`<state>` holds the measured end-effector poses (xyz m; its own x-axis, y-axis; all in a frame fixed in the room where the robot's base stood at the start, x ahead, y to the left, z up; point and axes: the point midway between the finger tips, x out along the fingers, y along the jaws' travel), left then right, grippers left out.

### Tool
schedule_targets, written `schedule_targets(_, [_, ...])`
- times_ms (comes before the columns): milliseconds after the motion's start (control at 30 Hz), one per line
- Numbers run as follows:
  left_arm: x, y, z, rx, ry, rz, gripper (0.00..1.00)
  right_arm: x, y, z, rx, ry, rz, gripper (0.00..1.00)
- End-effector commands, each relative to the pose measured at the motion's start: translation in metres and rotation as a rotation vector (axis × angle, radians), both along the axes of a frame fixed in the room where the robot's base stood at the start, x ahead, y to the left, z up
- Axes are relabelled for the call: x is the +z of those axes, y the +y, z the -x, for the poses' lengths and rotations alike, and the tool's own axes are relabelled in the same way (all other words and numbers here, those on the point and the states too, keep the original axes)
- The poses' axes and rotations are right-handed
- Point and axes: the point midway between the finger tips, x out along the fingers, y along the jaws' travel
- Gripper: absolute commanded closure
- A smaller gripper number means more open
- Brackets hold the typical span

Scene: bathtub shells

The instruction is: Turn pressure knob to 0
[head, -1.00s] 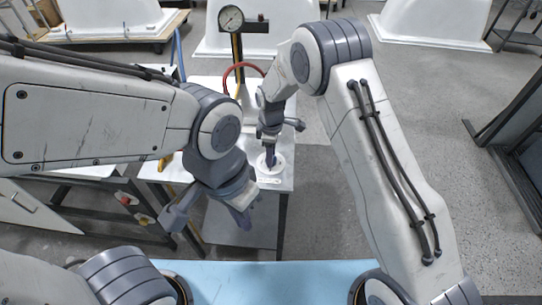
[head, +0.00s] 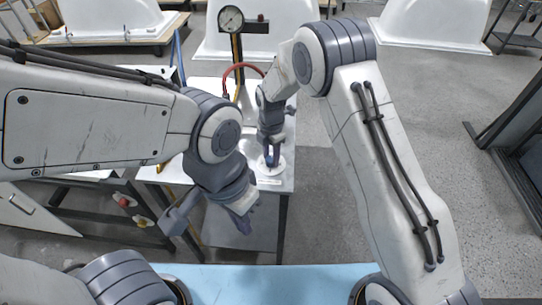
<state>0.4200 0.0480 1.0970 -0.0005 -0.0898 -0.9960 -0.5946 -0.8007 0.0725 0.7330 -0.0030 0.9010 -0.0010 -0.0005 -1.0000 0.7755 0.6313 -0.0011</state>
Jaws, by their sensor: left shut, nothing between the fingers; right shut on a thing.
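The pressure knob sits on a round white dial plate (head: 262,168) on the metal table. The knob itself is mostly hidden by my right gripper (head: 271,163), which comes down onto the dial from above and is shut on the knob. Any numbers on the dial are too small to read. A round pressure gauge (head: 231,18) stands on a post behind the table; its reading is not legible. My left gripper (head: 244,222) is shut and empty, in front of the table and lower than the dial in the picture.
The metal table (head: 283,178) has a red hose (head: 240,67) curving at its back. Red and yellow knobs or buttons (head: 124,201) show on a dark frame at the left. White tub shells (head: 440,20) stand behind. A light blue surface (head: 270,274) lies in front.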

Motion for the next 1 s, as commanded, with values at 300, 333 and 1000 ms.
schedule_targets(300, [-0.0010,0.0000,0.0000,0.000,0.000,0.000,1.00,0.0016,-0.0004,-0.0015,0.116,-0.004,0.000,1.00])
schedule_targets(333, [-0.0011,0.0000,0.0000,0.000,0.000,0.000,1.00,0.0016,-0.0004,-0.0015,0.122,-0.004,0.000,1.00])
schedule_targets(1000, [-0.0012,0.0000,0.0000,0.000,0.000,0.000,1.00,0.0013,-0.0003,-0.0013,0.138,-0.004,0.000,0.26])
